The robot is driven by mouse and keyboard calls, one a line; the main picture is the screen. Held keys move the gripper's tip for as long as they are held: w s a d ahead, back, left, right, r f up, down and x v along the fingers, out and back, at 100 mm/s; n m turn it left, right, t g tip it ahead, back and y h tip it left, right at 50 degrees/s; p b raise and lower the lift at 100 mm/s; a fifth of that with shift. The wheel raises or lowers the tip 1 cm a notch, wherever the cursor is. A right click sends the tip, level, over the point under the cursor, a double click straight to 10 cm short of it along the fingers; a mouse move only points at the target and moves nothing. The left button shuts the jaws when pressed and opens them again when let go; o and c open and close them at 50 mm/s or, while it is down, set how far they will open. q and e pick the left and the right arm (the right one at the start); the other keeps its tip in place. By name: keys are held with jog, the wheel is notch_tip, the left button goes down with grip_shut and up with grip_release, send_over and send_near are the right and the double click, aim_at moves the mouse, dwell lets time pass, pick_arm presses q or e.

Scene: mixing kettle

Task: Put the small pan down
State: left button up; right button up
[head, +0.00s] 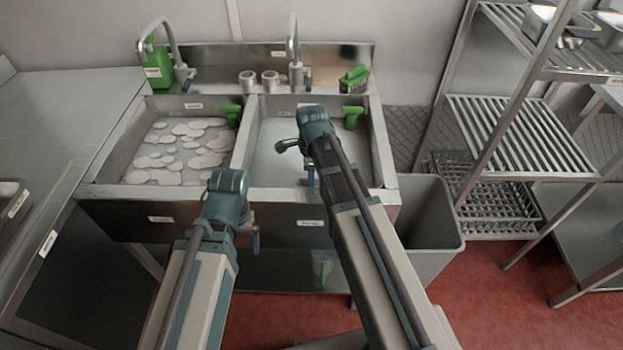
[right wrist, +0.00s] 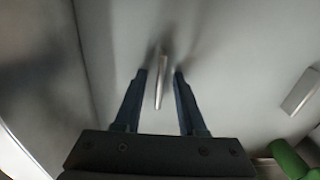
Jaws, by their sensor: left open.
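No small pan shows clearly in the head view. My right gripper (head: 310,174) points down into the right sink basin (head: 268,150), partly hidden behind my own right arm. In the right wrist view the fingers of my right gripper (right wrist: 161,90) are apart. A thin metal piece (right wrist: 161,80), perhaps a handle, stands between them with a gap on each side. I cannot tell what it belongs to. My left gripper (head: 254,238) hangs low in front of the sink's front panel, open, with nothing seen in it.
The left basin holds several pale discs (head: 185,150). A green bottle (head: 158,70), taps and a green brush (head: 354,78) stand along the sink's back ledge. A grey bin (head: 425,225) and wire racks (head: 520,135) are at the right. A steel counter (head: 60,105) is at the left.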

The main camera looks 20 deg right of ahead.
notch_tip(320, 180, up, 12)
jog(key=p, duration=1.2)
jog(key=s+a+n, duration=0.2)
jog(key=n, duration=0.2)
jog(key=s+a+n, duration=0.2)
jog(key=s+n, duration=0.1)
jog(key=n, duration=0.1)
jog(key=s+a+n, duration=0.2)
jog(key=s+n, duration=0.1)
jog(key=n, duration=0.1)
jog(key=shift+a+h+b, duration=0.25)
jog(key=shift+h+b, duration=0.05)
jog(key=s+a+n, duration=0.1)
jog(key=s+n, duration=0.1)
jog(key=n, duration=0.1)
jog(key=s+a+n, duration=0.1)
jog(key=s+n, duration=0.1)
jog(key=n, duration=0.2)
jog(key=s+a+n, duration=0.1)
jog(key=s+n, duration=0.1)
jog(key=n, duration=0.1)
jog(key=shift+s+a+h, duration=0.25)
jog(key=shift+a+h, duration=0.05)
jog(key=shift+a, duration=0.05)
jog(key=n, duration=0.1)
jog(key=s+n, duration=0.1)
jog(key=n, duration=0.1)
jog(key=shift+s+a, duration=0.15)
jog(key=shift+a, duration=0.15)
